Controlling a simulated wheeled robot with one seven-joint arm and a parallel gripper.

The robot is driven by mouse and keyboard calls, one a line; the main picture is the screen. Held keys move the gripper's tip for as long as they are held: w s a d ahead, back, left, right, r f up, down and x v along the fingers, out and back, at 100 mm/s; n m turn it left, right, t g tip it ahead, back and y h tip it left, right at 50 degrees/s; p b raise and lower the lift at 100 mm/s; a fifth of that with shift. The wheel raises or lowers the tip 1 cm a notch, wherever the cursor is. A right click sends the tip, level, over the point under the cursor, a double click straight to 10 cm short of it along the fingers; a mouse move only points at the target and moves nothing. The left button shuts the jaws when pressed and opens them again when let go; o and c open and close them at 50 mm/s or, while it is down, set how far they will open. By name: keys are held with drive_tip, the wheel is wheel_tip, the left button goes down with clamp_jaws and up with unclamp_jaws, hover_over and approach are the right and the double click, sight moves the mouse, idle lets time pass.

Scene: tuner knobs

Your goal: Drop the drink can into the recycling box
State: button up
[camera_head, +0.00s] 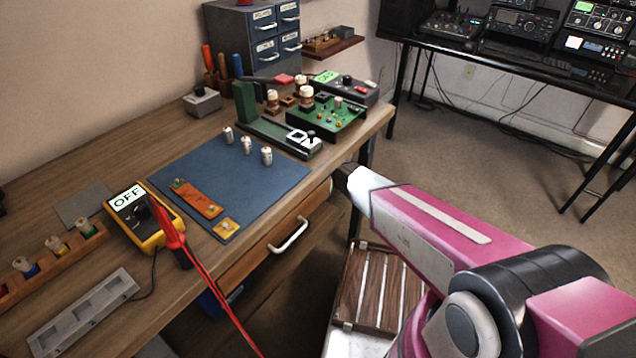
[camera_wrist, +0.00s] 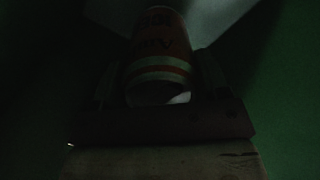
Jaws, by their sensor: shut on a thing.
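The drink can (camera_wrist: 160,45) shows in the dark wrist view, with a red-orange body, pale bands and upside-down lettering. My gripper (camera_wrist: 160,88) has a finger on each side of it and is shut on it. Dark green surfaces (camera_wrist: 45,90) lie to the left and right of the can; I cannot tell whether they belong to the recycling box. The gripper and can are hidden there, and I cannot make out the recycling box.
The wooden desk (camera_head: 95,165) holds a blue mat (camera_head: 215,165), a yellow meter (camera_head: 160,222) with red leads, and green circuit boards (camera_head: 325,118). A drawer (camera_head: 265,250) with a white handle is below. A slatted wooden piece (camera_head: 375,290) stands by my arm. Open carpet lies right.

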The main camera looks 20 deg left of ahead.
drive_tip(key=shift+f, duration=0.5)
drive_tip(key=shift+f, duration=0.6)
drive_tip(key=o, duration=1)
drive_tip(key=shift+c, duration=0.2)
wheel_tip(320, 180, up, 13)
drive_tip(key=shift+r, duration=0.15)
